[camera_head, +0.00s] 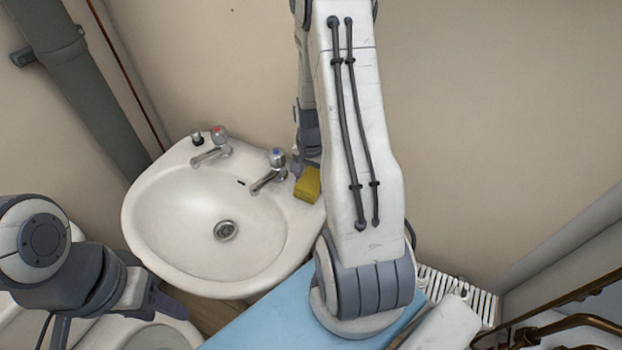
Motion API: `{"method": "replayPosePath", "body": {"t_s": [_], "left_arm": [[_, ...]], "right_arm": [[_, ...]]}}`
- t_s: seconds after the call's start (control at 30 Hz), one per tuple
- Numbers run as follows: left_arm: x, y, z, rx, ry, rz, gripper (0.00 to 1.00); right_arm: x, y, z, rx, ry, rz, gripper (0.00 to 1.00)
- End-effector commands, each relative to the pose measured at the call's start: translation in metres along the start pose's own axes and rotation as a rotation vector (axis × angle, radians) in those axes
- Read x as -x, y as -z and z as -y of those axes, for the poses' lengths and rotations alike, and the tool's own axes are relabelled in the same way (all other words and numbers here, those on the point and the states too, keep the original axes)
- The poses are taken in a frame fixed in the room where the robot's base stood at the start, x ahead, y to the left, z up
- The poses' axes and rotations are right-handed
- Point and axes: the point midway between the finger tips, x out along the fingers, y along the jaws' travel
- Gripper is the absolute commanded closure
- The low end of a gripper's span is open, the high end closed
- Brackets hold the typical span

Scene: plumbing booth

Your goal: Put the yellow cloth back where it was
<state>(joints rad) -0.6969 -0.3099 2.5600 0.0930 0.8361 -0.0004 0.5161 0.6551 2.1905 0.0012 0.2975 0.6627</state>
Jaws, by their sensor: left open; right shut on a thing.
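The yellow cloth (308,185) is a small folded block at the right back rim of the white sink (150,225), beside the blue-marked tap. My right gripper (303,168) comes down behind it and is shut on it. My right arm hides most of that gripper, and I cannot tell whether the cloth rests on the rim or hangs just above it. My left gripper (168,306) is at the lower left, in front of the sink, open and away from the cloth.
Two taps, one red-marked (217,138) and one blue-marked (277,160), stand on the sink's back rim. A blue surface (265,322) lies in front. A white slatted rack (470,295) is at the right, a grey pipe (85,85) at the left. The basin is empty.

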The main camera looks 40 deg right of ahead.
Motion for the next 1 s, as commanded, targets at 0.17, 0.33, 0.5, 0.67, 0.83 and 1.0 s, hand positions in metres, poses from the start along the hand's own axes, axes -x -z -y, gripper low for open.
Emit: {"method": "replayPosePath", "body": {"t_s": [0.17,0.33,0.5,0.67,0.83,1.0], "left_arm": [[0.000,0.000,0.000,0.000,0.000,0.000,0.50],[-0.002,0.000,0.000,0.000,0.000,0.000,0.50],[-0.002,0.000,0.000,0.000,0.000,0.000,0.50],[0.002,0.000,0.000,0.000,0.000,0.000,0.50],[-0.002,0.000,0.000,0.000,0.000,0.000,0.50],[-0.003,0.000,0.000,0.000,0.000,0.000,0.50]], "right_arm": [[0.000,0.000,0.000,0.000,0.001,-0.001,0.64],[-0.003,0.000,0.000,0.000,0.001,-0.001,0.08],[-0.003,0.000,0.000,0.000,0.001,-0.001,0.00],[0.003,0.001,0.000,0.000,0.001,-0.002,0.00],[0.025,0.002,0.001,0.000,0.005,-0.006,0.00],[0.063,0.002,0.001,0.000,0.006,-0.008,0.00]]}}
